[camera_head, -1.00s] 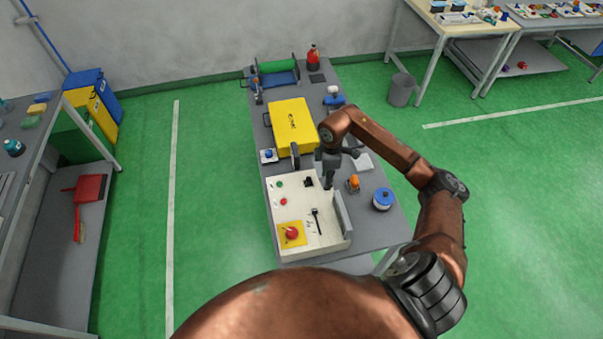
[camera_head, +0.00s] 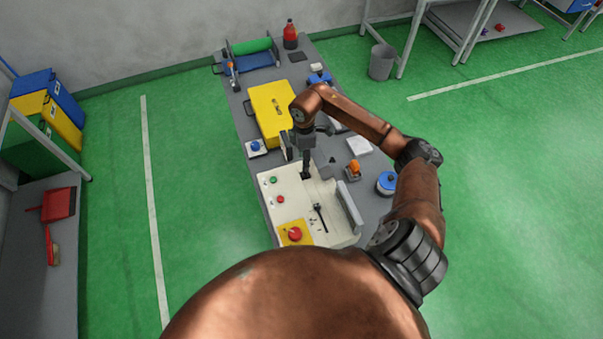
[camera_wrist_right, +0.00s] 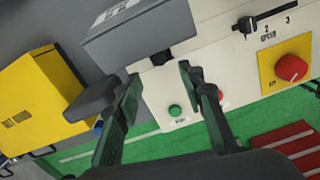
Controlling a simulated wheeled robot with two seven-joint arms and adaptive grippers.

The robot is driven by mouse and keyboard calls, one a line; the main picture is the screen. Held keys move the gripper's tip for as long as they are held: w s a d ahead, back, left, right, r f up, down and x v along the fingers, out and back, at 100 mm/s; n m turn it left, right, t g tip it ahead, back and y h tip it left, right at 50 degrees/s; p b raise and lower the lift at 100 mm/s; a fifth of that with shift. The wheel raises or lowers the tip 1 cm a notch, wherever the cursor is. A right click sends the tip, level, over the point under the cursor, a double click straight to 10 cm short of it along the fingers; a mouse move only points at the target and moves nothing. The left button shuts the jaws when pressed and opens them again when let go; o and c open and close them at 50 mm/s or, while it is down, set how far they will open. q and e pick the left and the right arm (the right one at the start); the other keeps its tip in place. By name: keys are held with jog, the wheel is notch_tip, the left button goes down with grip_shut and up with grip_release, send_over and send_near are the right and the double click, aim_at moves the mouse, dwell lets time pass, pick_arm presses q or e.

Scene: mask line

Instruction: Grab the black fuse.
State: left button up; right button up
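The small black piece that looks like the black fuse (camera_wrist_right: 162,57) sits on the cream control panel (camera_wrist_right: 222,62), beside a grey box-like part. My right gripper (camera_wrist_right: 159,74) is open, with one finger on either side of the black piece in the wrist view. I cannot tell whether the fingers touch it. In the head view my right gripper (camera_head: 306,174) points down over the panel's far end (camera_head: 266,187) and mostly hides the piece. My left gripper is not in view.
The panel also carries a green button (camera_wrist_right: 175,111), a black lever (camera_head: 320,218) and a red knob on a yellow plate (camera_head: 295,234). A yellow case (camera_head: 270,112) stands behind it. A raised grey flap (camera_head: 350,207) and an orange item (camera_head: 353,169) are to the right.

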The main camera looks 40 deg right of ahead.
aim_at(305, 174)
jog(key=shift+w+f, duration=0.1)
jog(key=shift+f, duration=0.65)
jog(key=shift+s+d+f+p, duration=0.1)
jog(key=shift+f+p, duration=0.3)
jog(key=shift+f, duration=1.3)
jog(key=shift+s+d+f+p, duration=0.1)
jog(key=shift+f+p, duration=0.3)
jog(key=shift+f, duration=1.3)
grip_shut()
